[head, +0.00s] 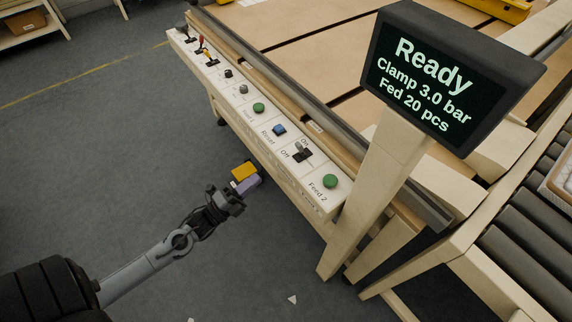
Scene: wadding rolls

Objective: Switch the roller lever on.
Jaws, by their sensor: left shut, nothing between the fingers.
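A small lever switch (302,152) with a dark base sits on the white control panel (262,126), between a blue button and the near green button. "On" is printed on its far side and "Off" on its near-left side. I cannot tell for sure which way its handle leans. My left gripper (246,180), with one yellow and one purple finger, is shut and empty. In the picture it is left of and below the lever, apart from it, over the floor in front of the panel. My right gripper is not in view.
The panel also carries the green Feed 2 button (330,181), the blue Reset button (279,130), another green button (258,108), and small coloured levers (205,50) at the far end. A display (445,75) reading "Ready" stands on a post at right.

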